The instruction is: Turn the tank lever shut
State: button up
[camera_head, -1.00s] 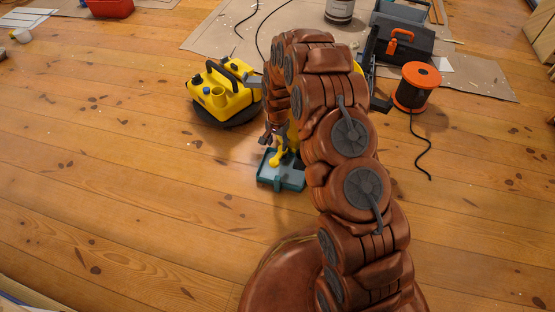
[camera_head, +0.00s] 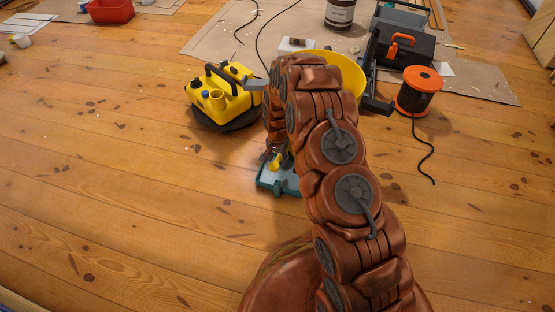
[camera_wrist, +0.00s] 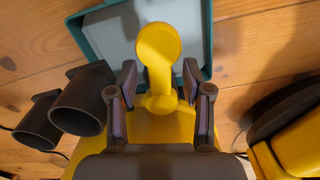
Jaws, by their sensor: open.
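The yellow lever (camera_wrist: 158,48) has a round paddle end and a narrow stem. In the wrist view it points up the picture, over the teal-rimmed tray (camera_wrist: 207,30). Its stem lies between the two fingers of my gripper (camera_wrist: 159,82), which is open, with a gap on each side. The yellow body (camera_wrist: 180,127) at the lever's base is partly hidden by my gripper. In the head view the lever (camera_head: 275,163) shows as a small yellow piece above the tray (camera_head: 264,184). My arm covers most of the tank there; a wide yellow round part (camera_head: 347,68) shows behind it.
A yellow machine with a black handle (camera_head: 225,100) stands close on the left. An orange cable reel (camera_head: 418,92) and a grey toolbox (camera_head: 402,52) stand to the right. Dark cylinders (camera_wrist: 83,100) lie near the left finger. The front-left floor is clear.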

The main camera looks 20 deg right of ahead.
grip_shut()
dwell(0.4)
